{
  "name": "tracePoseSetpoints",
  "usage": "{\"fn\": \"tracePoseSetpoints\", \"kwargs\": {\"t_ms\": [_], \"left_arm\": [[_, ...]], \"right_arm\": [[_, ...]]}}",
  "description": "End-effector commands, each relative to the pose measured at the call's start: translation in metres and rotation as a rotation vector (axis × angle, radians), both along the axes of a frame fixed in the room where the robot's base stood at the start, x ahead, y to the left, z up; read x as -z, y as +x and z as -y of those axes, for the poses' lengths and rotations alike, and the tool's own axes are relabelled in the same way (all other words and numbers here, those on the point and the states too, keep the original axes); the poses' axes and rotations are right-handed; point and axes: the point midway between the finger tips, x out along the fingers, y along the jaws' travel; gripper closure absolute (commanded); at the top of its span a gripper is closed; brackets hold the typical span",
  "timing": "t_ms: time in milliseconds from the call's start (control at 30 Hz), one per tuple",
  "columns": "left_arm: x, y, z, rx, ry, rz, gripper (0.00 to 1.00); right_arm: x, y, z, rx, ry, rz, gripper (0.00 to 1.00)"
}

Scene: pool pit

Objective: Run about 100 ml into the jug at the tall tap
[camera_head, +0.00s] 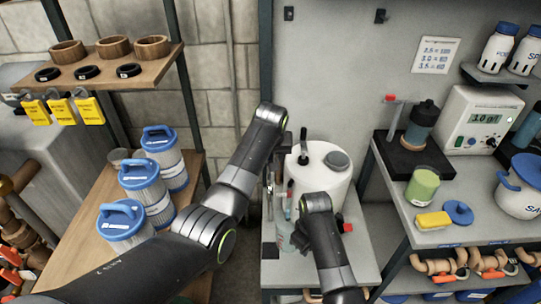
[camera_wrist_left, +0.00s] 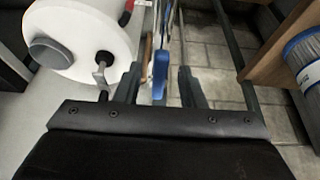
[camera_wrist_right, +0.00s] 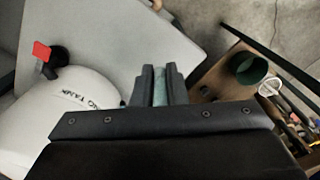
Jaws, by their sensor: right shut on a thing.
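The jug (camera_head: 285,236) is a pale, see-through teal shape low beside the white tank in the head view, mostly hidden by my right arm. My right gripper (camera_wrist_right: 160,72) is shut on a thin teal part of it (camera_wrist_right: 160,88). The jug's inside and water level cannot be seen. My left gripper (camera_wrist_left: 160,80) is open, its two fingers apart with a blue lever-like part (camera_wrist_left: 160,68) showing between them. I cannot tell whether a finger touches it. The tall tap is largely hidden by my left arm in the head view.
Filter cartridges (camera_head: 143,181) stand on the wooden shelf at left. A cluttered grey bench (camera_head: 440,236) is at right.

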Motion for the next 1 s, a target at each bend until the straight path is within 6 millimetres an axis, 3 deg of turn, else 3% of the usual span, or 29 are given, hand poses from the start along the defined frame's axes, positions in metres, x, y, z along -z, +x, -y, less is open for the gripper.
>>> {"fn": "tracePoseSetpoints", "kwargs": {"t_ms": [267, 567, 1000], "left_arm": [[0.0012, 0.0006, -0.0003, 0.000, 0.000, 0.000, 0.64], [0.0010, 0.0005, -0.0003, 0.000, 0.001, 0.000, 1.00], [0.0010, 0.0008, 0.0043, -0.059, 0.002, -0.002, 1.00]], "right_arm": [[-0.0002, 0.0002, -0.0001, 0.000, 0.001, 0.001, 1.00], [-0.0002, 0.0001, -0.0001, 0.000, 0.001, 0.001, 1.00], [-0.0003, 0.0002, -0.0001, 0.000, 0.001, 0.001, 1.00]]}}
